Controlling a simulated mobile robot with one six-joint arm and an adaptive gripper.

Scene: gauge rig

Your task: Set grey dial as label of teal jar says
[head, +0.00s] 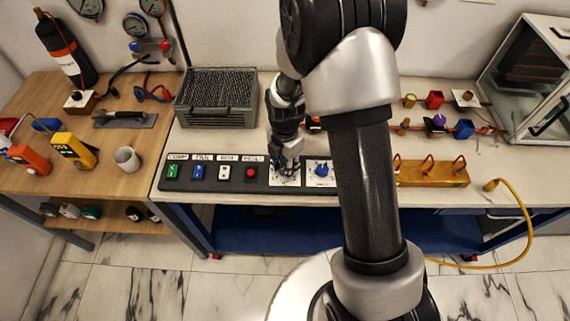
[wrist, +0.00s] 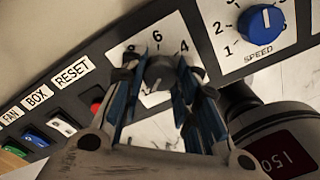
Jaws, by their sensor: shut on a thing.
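The grey dial (wrist: 157,72) sits on a white plate with printed numbers on the dark panel; 6 and 4 are readable along its top. My gripper (wrist: 158,84) is shut on the dial, with a blue-lined finger on each side. The fingers hide part of the scale, and I cannot tell the exact setting. In the head view my gripper (head: 285,163) is down at the panel and covers the dial. A teal jar (head: 91,212) stands on the shelf under the wooden table at the left; its label is too small to read.
The blue SPEED dial (wrist: 259,20) is to the right of the grey dial. Push buttons, including the red RESET one (head: 250,172), are to its left. A grey crate (head: 217,122) stands behind the panel. A wooden block with red hooks (head: 432,177) lies to the right.

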